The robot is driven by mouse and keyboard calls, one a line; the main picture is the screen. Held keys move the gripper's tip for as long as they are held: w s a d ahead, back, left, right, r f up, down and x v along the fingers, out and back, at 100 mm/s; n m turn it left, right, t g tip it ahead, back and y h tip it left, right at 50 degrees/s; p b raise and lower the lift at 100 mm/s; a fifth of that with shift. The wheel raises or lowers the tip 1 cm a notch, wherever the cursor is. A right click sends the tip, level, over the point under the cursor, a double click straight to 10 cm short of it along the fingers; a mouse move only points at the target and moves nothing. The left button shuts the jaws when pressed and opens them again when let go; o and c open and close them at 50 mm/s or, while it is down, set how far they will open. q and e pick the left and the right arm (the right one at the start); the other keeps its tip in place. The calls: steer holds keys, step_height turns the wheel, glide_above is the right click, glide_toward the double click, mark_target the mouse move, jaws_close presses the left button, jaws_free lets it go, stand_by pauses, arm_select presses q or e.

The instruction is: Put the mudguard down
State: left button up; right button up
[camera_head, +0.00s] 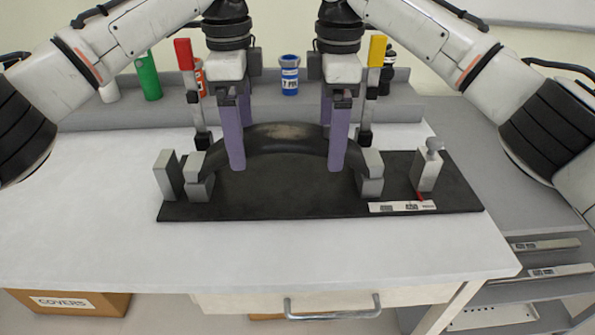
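The mudguard (285,137) is a black arched piece in the middle of the table. Its ends come down at the grey blocks, left (200,188) and right (370,185), of a dark fixture plate (280,200); whether they bear full weight there is hard to tell. My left gripper (240,135) has one purple finger in front of the mudguard's left part and one behind, shut on it. My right gripper (334,135) holds its right part the same way. The rear fingertips are hidden behind the mudguard.
A red-tipped clamp (184,54) and a yellow-tipped clamp (377,50) stand upright behind the plate. A grey post (428,168) and a white label strip (402,207) are at right. Bottles, including a blue one (289,75), stand behind. The table's front left is clear.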

arm_select(q)
step_height(320, 180, up, 12)
arm_select(e)
step_height(320, 180, up, 12)
stand_by(0.9)
stand_by(0.4)
